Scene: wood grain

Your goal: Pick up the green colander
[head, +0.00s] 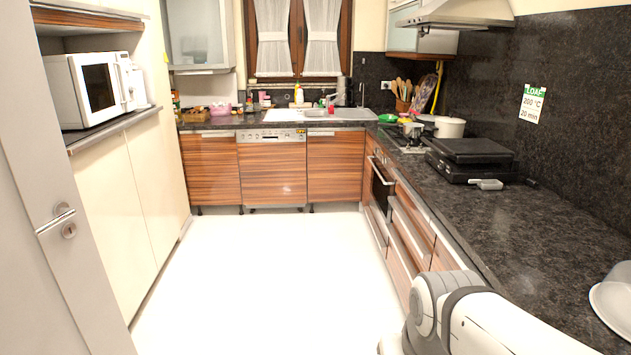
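A small green object (388,118), which looks like the green colander, sits on the dark counter in the back right corner, just right of the sink. It is far off and too small to show its holes. My arm reaches in at the bottom right of the head view, but only its white and grey links show. My gripper is not in view, so its state and what it may hold cannot be seen.
The dark counter (530,228) runs along the right, with a black grill (470,150), a white pot (449,127) and a utensil holder (403,103). A microwave (92,88) stands at left. The white floor (255,275) is clear. A door (40,200) edges the left.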

